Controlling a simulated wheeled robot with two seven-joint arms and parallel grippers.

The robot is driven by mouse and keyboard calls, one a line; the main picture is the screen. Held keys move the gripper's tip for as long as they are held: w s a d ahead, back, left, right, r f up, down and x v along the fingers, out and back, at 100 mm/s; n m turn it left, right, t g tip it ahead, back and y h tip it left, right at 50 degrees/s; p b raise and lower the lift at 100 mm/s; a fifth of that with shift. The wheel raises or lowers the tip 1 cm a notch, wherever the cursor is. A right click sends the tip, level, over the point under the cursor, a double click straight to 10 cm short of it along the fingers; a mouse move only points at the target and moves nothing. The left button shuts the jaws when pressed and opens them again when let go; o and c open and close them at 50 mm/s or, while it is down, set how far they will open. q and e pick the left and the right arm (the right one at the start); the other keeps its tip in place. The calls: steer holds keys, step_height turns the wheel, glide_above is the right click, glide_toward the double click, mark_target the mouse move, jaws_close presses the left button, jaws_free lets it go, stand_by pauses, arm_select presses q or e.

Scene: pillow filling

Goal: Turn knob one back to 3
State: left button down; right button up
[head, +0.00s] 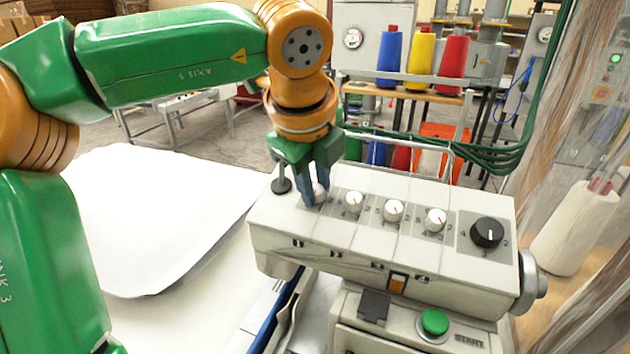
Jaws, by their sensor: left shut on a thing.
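A white machine head (384,250) carries a row of white knobs and one black knob on its sloped top. Knob one (318,194) is the leftmost white knob, mostly hidden by my left gripper (315,196). My left gripper comes down from above and is shut on knob one. Its pointer and dial marks are covered, so its setting cannot be read. To its right are the second white knob (354,202), the third (393,211) and the fourth (435,220), all apart from the gripper. My right gripper is not in view.
The black dial (487,233) sits at the right end of the top. A green START button (433,323) is below. Blue, yellow and red thread cones (420,62) stand behind. A white sheet (150,215) lies left.

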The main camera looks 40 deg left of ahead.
arm_select(q)
steer(key=shift+n, duration=2.2)
steer(key=shift+f, duration=0.1)
steer(key=c, duration=0.7)
jaws_free()
steer(key=shift+o, duration=0.2)
steer(key=p+v, duration=0.2)
steer(key=v, duration=0.5)
